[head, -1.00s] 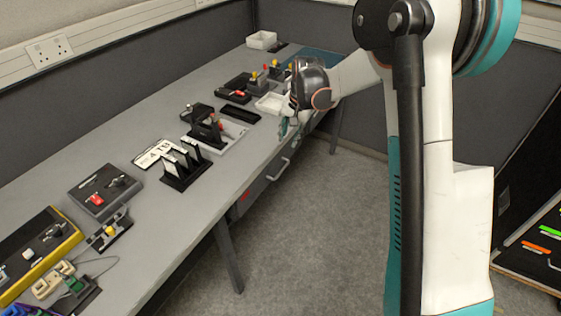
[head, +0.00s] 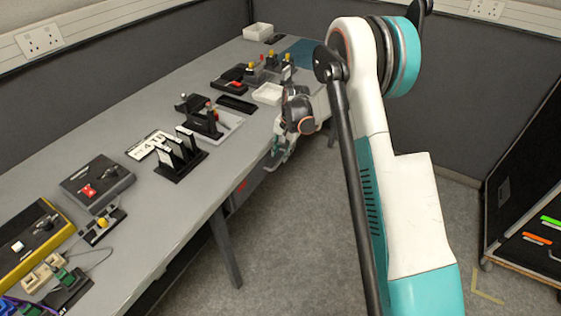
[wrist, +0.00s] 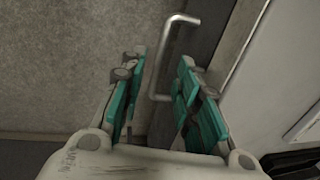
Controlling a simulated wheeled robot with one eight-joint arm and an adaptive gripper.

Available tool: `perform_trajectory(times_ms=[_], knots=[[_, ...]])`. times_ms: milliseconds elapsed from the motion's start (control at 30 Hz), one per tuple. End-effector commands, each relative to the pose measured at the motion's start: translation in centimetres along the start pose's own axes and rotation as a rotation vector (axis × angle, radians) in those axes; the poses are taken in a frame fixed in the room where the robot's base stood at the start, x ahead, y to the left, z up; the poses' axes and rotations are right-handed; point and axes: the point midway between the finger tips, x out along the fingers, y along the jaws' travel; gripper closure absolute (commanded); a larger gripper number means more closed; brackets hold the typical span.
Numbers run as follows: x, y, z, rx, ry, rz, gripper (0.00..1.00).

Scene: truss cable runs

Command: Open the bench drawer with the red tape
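The bench drawer (head: 256,180) is under the front edge of the grey bench, with red tape (head: 241,186) at the left of its dark front. In the wrist view, the metal bar handle (wrist: 162,60) stands out from the dark drawer front (wrist: 207,35). My gripper is open, its two green-padded fingers on either side of the handle, which lies closer to the right finger. I cannot tell whether either finger touches it. The tape is not visible in the wrist view.
The bench top (head: 130,235) holds card holders (head: 182,158), trays and small devices close to its front edge. A bench leg (head: 226,248) stands left of the drawer. The floor (head: 290,250) in front is clear. A dark cabinet (head: 525,200) stands at the right.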

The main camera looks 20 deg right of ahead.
Motion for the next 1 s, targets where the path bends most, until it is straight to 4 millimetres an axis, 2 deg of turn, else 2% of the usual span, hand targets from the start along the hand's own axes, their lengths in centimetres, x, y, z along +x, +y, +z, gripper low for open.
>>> perform_trajectory(times_ms=[33,233,633,667,767,800,1000], knots=[[1.2,0.0,0.0,-0.001,0.0,0.0,0.7],[3.3,0.0,0.0,-0.001,0.0,0.0,0.7],[3.8,0.0,0.0,-0.001,0.0,0.0,0.7],[3.8,0.0,0.0,-0.001,0.0,0.0,0.75],[3.8,0.0,0.0,-0.001,0.0,0.0,0.97],[3.8,0.0,0.0,-0.001,0.0,0.0,1.0],[3.8,0.0,0.0,-0.001,0.0,0.0,1.0]])
